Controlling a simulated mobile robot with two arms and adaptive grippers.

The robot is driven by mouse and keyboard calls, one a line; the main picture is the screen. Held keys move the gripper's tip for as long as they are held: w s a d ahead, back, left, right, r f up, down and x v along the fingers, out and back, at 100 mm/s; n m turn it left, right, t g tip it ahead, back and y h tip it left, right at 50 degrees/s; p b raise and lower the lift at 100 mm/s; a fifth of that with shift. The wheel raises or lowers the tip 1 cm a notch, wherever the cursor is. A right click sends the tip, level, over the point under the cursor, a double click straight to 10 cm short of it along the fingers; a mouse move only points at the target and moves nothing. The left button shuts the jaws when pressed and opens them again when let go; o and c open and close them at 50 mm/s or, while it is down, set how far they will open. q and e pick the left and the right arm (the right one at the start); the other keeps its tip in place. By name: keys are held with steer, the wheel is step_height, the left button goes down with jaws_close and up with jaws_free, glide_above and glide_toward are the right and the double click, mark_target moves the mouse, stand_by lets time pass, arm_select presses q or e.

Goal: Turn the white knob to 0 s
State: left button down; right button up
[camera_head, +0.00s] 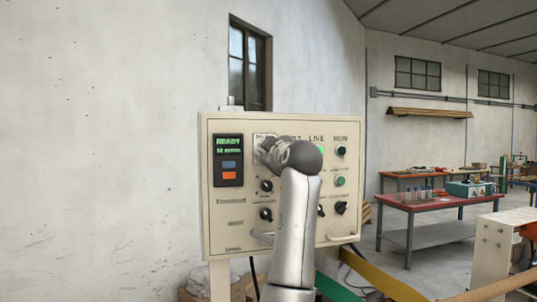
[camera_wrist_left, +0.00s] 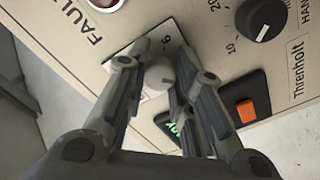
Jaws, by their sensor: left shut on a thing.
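The white knob (camera_wrist_left: 160,76) sits on a white scale plate (camera_wrist_left: 170,32) in the left wrist view. A figure that looks like 6 shows beside it; the setting of the knob cannot be read. My left gripper (camera_wrist_left: 158,84) has one finger on each side of the knob and is shut on it. In the head view my left gripper (camera_head: 264,151) is at the upper middle of the control panel (camera_head: 225,240), and the gripper and wrist hide the knob. My right gripper is in neither view.
A display reading READY (camera_head: 228,145) is left of my gripper. Black knobs (camera_head: 266,186) sit below it, and a green button (camera_head: 340,181) is to the right. A red-topped table (camera_head: 425,203) stands farther right. The wall left of the panel is bare.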

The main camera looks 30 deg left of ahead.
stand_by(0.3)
arm_select(q)
steer(key=c, duration=1.2)
jaws_free()
steer(key=v, duration=1.2)
